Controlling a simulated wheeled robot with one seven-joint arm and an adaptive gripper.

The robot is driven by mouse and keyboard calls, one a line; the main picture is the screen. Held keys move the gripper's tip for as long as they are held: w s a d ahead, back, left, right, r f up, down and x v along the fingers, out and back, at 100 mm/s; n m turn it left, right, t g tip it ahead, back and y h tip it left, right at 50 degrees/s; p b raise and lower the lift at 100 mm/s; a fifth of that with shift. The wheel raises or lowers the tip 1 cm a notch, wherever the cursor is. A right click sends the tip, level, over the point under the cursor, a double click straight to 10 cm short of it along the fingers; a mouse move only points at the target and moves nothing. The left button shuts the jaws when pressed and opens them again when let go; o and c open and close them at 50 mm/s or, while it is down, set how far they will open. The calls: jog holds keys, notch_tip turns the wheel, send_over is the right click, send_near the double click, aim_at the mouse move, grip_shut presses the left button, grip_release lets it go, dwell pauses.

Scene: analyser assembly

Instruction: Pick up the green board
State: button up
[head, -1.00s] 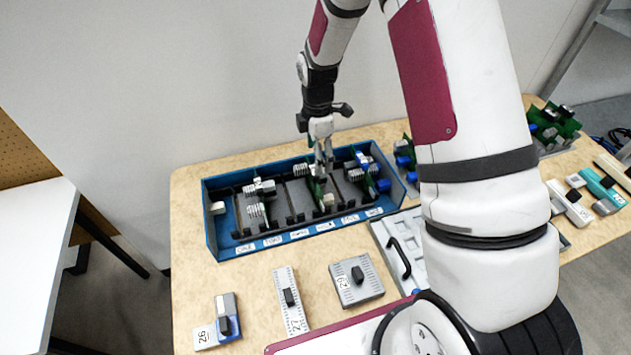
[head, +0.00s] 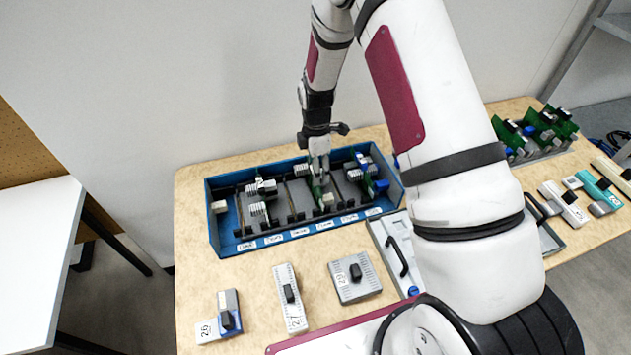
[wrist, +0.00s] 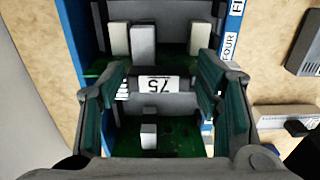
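A green board (wrist: 185,138) lies below my gripper in the wrist view, with a black grip labelled 75 (wrist: 157,83) and pale blocks on it. In the head view this board (head: 317,190) stands in the blue rack (head: 228,235), partly hidden by my gripper. My gripper (wrist: 163,100) is open, with one teal-padded finger on each side of the labelled grip. Gaps show between the pads and the label. In the head view my gripper (head: 319,176) reaches down into the rack; contact with the board cannot be told.
Other boards stand close by in the rack, such as one with a blue block (head: 380,187). Modules 26 (head: 219,317), 27 (head: 290,297) and 29 (head: 355,277) lie in front. More green boards (head: 540,130) stand at the far right.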

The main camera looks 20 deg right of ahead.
jog(key=shift+f, duration=0.1)
jog(key=c, duration=0.4)
jog(key=shift+f, duration=0.1)
jog(key=shift+w+r, duration=0.1)
jog(key=shift+r, duration=0.35)
notch_tip(320, 180, up, 17)
jog(key=b, duration=0.2)
jog(key=shift+r, duration=0.15)
jog(key=o, duration=0.5)
jog(key=c, duration=0.4)
